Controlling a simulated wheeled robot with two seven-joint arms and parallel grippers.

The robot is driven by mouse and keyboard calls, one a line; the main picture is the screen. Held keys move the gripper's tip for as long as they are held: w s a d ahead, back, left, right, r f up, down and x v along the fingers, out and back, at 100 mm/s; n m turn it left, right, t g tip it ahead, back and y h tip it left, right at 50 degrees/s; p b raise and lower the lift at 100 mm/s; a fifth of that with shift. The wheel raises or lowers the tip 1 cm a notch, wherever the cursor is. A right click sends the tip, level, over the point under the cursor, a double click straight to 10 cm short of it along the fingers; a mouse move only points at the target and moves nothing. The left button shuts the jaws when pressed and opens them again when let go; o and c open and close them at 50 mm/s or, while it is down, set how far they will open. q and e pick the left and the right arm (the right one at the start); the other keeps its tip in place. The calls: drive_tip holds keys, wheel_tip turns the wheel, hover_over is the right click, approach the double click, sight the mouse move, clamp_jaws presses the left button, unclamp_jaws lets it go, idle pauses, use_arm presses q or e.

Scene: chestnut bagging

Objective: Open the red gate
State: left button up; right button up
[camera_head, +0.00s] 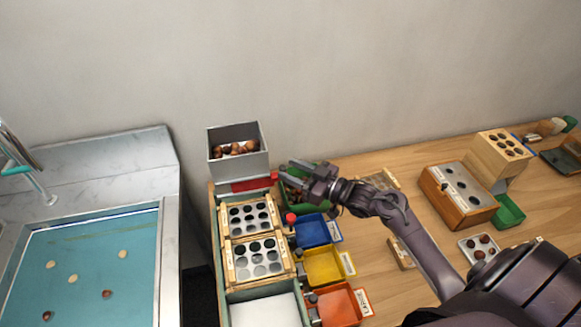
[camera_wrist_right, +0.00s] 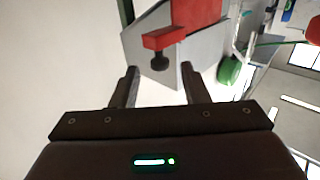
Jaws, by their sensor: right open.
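The red gate (camera_head: 253,184) shows as a red strip at the foot of a grey box (camera_head: 215,139) that holds chestnuts. In the right wrist view the gate has a red bar (camera_wrist_right: 167,37) with a dark knob (camera_wrist_right: 159,61) below it. My right gripper (camera_head: 289,171) is open and empty, to the right of the gate in the head view. In the right wrist view the knob lies between the two fingertips (camera_wrist_right: 158,74) and seems just beyond them; I cannot tell whether they touch. My left gripper is not in view.
Sorting trays (camera_head: 223,232) with round holes lie below the grey box. Blue (camera_head: 312,231), yellow (camera_head: 322,266) and red-orange (camera_head: 338,306) bins stand beside them. A red ball-topped knob (camera_head: 290,218) is near my gripper. A sink (camera_head: 90,270) is at the left.

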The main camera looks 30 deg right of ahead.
drive_tip(key=shift+w+a, duration=0.25)
drive_tip(key=shift+w, duration=0.2)
drive_tip(key=shift+s, duration=0.1)
drive_tip(key=shift+c, duration=0.4)
clamp_jaws()
